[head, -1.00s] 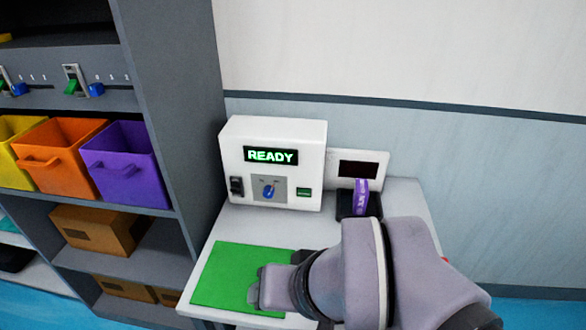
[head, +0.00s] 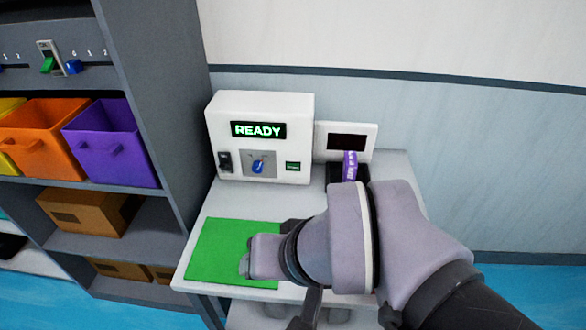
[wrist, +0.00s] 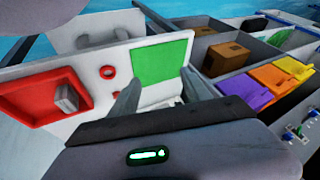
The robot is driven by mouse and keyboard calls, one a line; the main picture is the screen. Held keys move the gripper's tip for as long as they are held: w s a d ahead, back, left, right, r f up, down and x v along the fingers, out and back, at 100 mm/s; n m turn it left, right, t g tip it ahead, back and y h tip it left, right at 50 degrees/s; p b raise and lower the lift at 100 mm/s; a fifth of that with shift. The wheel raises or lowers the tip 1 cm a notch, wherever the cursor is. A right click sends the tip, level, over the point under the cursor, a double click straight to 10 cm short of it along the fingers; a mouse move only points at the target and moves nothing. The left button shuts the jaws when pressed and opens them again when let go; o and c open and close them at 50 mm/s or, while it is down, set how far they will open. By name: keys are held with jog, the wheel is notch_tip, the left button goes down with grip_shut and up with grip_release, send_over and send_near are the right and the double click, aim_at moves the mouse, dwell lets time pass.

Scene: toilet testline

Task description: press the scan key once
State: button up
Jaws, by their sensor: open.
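The white machine (head: 262,105) stands at the back of the table, with its display (head: 258,130) reading READY in green. Its front has a small green key (head: 292,166), a blue knob (head: 257,167) and a dark rocker switch (head: 225,161). I cannot read the key's label, so I cannot tell whether it is the scan key. My gripper (head: 248,262) is over the green mat (head: 225,240), in front of and apart from the machine. In the wrist view my gripper's fingers (wrist: 161,76) are spread and empty, with the green mat (wrist: 162,58) beyond them.
A black holder (head: 333,180) with a purple item (head: 350,165) stands right of the machine, below a dark-screened panel (head: 347,142). A shelf with purple (head: 110,145) and orange (head: 45,140) bins stands left. A red tray (wrist: 45,95) and red round button (wrist: 107,72) show in the wrist view.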

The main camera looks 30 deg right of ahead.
grip_shut()
dwell(1.5)
